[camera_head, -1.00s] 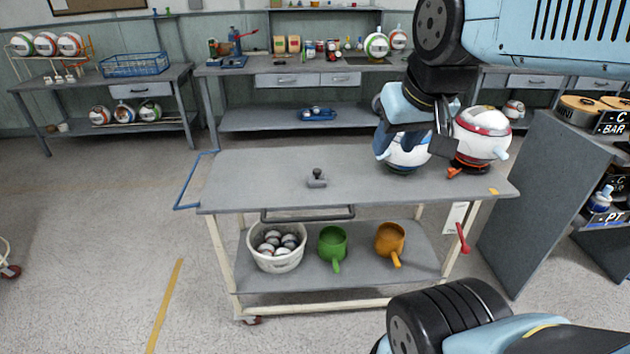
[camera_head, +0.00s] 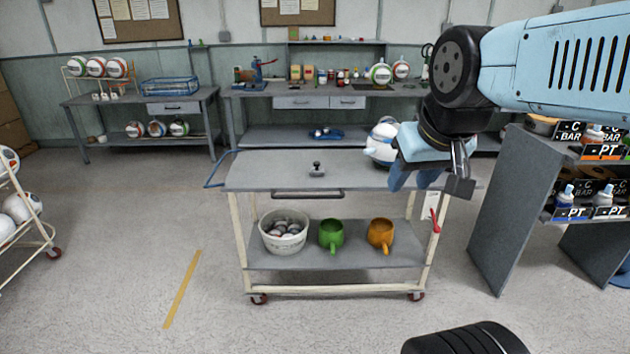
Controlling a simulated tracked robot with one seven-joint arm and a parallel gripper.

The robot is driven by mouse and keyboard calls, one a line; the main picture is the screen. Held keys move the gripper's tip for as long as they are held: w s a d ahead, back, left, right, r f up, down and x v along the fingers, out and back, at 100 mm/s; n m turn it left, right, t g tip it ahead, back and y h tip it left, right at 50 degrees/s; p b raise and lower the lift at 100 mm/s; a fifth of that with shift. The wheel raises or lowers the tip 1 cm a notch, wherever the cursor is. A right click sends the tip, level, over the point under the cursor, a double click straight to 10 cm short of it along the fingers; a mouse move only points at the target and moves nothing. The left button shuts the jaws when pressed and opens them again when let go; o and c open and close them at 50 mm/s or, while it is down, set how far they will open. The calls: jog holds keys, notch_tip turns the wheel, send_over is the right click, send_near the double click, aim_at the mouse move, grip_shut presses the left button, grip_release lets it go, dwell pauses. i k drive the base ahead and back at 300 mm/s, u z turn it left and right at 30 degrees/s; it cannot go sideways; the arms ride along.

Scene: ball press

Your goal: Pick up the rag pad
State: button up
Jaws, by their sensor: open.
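A small grey pad-like piece with a dark knob (camera_head: 317,170) sits on the top of the grey cart (camera_head: 270,178), near its middle. I cannot tell for sure whether it is the rag pad, and nothing else in view is clearly one. My gripper (camera_head: 432,184) is open and points down in front of the cart's right end, well to the right of that piece. It hides part of the cart top. A white and blue round pot (camera_head: 382,142) stands on the cart just behind and left of my gripper.
The cart's lower shelf holds a white bucket of balls (camera_head: 284,232), a green mug (camera_head: 331,235) and an orange mug (camera_head: 381,235). A grey shelf unit (camera_head: 495,215) stands at right. A ball rack (camera_head: 28,215) stands at left. The left of the cart top is clear.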

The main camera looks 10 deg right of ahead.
aim_at(316, 171)
jog(key=z, duration=0.45)
jog(key=i, duration=1.6)
jog(key=u, duration=0.65)
jog(key=k, duration=0.9)
jog(key=u, duration=0.2)
jog(key=i, duration=0.9)
jog(key=z, duration=0.1)
